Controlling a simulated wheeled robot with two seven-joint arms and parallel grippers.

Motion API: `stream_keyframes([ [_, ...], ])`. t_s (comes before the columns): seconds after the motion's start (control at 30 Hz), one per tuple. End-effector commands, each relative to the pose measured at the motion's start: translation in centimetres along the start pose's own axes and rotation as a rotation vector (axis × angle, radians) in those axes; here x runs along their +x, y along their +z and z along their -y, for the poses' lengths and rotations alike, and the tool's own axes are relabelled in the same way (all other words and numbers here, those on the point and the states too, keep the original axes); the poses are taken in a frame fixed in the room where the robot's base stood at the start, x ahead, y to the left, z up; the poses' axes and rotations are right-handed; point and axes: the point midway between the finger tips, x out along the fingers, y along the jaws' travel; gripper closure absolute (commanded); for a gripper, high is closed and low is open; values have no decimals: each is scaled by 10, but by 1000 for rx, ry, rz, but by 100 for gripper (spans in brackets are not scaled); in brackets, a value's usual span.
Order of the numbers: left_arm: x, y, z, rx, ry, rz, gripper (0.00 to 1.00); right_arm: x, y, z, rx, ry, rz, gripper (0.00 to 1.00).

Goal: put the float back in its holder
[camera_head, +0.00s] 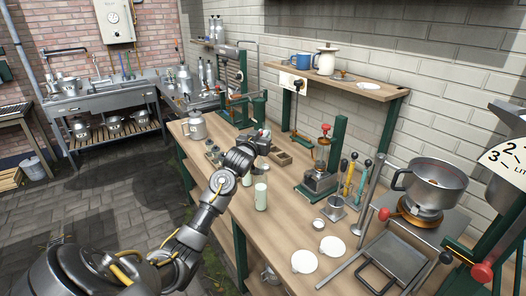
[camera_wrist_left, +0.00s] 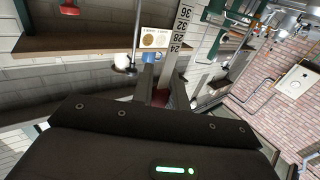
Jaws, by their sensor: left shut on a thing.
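My left gripper (camera_head: 263,136) is above the wooden workbench (camera_head: 232,217), near its middle. In the left wrist view its fingers (camera_wrist_left: 163,88) are shut on a slim pale stem with a black number scale (camera_wrist_left: 181,30), which looks like the float. The stem extends beyond the fingers, and a reddish part shows low between them. In the head view the float is too small to make out. A pale green cylinder (camera_head: 261,196) stands on the bench below the gripper. I cannot tell which thing is the float's holder. My right gripper is not in view.
A small wooden box (camera_head: 281,157) lies just right of the gripper. A red-topped lantern-like device (camera_head: 320,174), a rack with coloured handles (camera_head: 345,197) and white dishes (camera_head: 304,261) stand farther right. A shelf (camera_head: 341,84) overhangs the back.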

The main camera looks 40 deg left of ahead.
Motion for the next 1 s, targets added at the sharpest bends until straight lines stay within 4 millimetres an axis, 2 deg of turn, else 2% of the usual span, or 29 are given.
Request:
stream_keyframes([
  [0.2,0,-26,0,0,1,-3,97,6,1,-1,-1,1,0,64],
  [0.5,0,-35,0,0,0,0,97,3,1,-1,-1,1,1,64],
  [0.87,-1,-31,-3,0,4,0,97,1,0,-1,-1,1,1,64],
  [1.0,-13,-14,-25,-1,33,2,97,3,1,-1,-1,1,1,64],
])
